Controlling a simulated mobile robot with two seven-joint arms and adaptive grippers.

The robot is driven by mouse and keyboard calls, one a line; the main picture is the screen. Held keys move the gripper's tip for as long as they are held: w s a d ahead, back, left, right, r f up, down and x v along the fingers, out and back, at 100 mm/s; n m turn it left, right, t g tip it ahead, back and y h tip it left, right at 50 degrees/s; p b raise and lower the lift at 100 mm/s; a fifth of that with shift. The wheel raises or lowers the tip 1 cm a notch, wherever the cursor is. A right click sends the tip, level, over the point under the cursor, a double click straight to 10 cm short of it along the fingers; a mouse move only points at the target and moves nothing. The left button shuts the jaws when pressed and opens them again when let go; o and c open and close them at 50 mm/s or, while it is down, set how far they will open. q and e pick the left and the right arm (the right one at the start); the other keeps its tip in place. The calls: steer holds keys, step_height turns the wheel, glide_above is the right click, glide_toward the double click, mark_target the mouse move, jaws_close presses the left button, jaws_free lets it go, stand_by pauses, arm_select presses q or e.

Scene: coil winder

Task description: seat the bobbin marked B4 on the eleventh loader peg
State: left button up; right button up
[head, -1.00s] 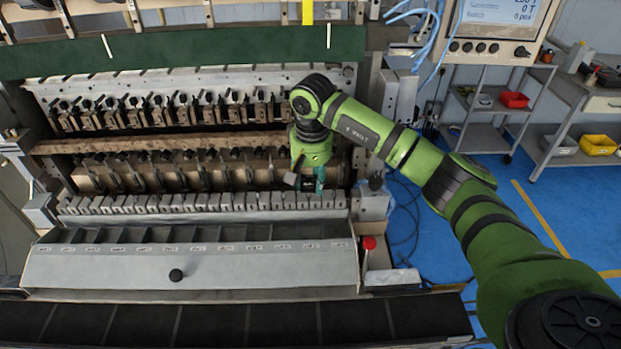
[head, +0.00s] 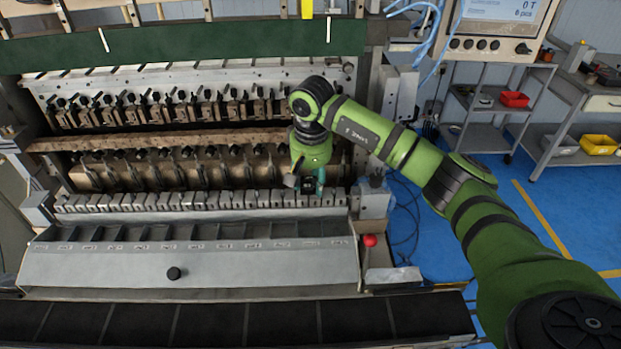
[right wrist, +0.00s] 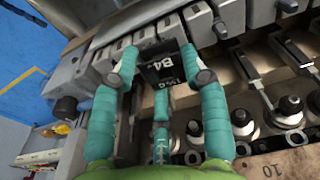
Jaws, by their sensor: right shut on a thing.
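The bobbin marked B4 (right wrist: 163,66) is a small black block with white lettering, held between the teal fingers of my right gripper (right wrist: 160,60) in the right wrist view. In the head view my right gripper (head: 309,184) points down at the right end of the machine, over the row of grey blocks (head: 190,201). The bobbin is just a dark patch between the fingers there. I cannot tell whether it touches anything below. The eleventh loader peg cannot be made out. My left gripper is not in view.
A plate marked 10 (right wrist: 285,150) with round dark fittings (right wrist: 290,106) lies close beside the fingers. Two rows of clamps fill the machine behind. In front are a sloped grey tray (head: 220,262), a red-knobbed lever (head: 370,241) and a dark conveyor (head: 215,324).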

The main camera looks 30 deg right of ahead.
steer(key=shift+f+b, duration=0.35)
steer(key=shift+f, duration=0.15)
steer(key=o, duration=0.8)
